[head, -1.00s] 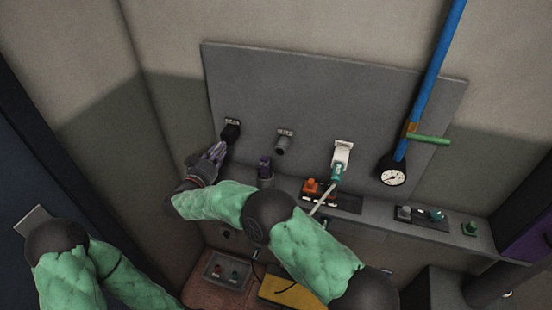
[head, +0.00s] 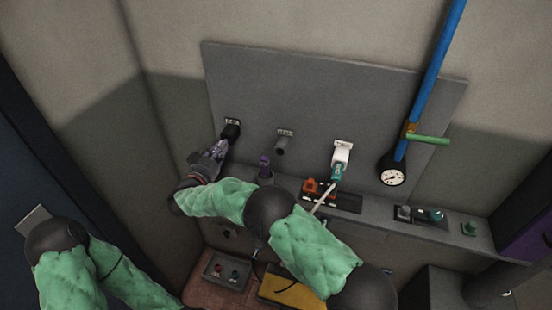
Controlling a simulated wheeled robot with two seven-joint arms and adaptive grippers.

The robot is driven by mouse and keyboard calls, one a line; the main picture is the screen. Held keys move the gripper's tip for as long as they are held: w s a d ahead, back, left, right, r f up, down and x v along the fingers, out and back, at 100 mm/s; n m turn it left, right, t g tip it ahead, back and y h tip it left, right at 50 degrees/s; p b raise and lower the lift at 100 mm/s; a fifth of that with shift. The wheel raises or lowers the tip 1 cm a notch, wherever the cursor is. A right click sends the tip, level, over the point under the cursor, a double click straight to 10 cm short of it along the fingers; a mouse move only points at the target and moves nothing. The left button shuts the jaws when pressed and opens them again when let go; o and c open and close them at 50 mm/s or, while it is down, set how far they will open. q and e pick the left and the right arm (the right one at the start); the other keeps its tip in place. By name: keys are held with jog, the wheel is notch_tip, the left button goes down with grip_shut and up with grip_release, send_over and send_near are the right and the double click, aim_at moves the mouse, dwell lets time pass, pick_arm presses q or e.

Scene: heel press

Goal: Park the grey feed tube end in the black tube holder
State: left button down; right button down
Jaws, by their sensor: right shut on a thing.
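The black tube holder (head: 231,131) sticks out from the left part of the grey panel, below a small label. My right gripper (head: 218,149) is at its lower left, fingers pointing up toward it. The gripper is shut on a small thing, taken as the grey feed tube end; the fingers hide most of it. Whether it touches or sits inside the holder cannot be told. My left arm shows at the bottom left, but its gripper is not in view.
A grey port (head: 282,146) and a white port (head: 341,153) with a teal fitting (head: 338,173) sit to the right. A purple piece (head: 264,163) stands on the ledge near my right forearm. A gauge (head: 392,176) and blue pipe (head: 430,80) are further right.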

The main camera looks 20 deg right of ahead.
jog(key=shift+x, duration=0.85)
jog(key=c, duration=0.9)
grip_release()
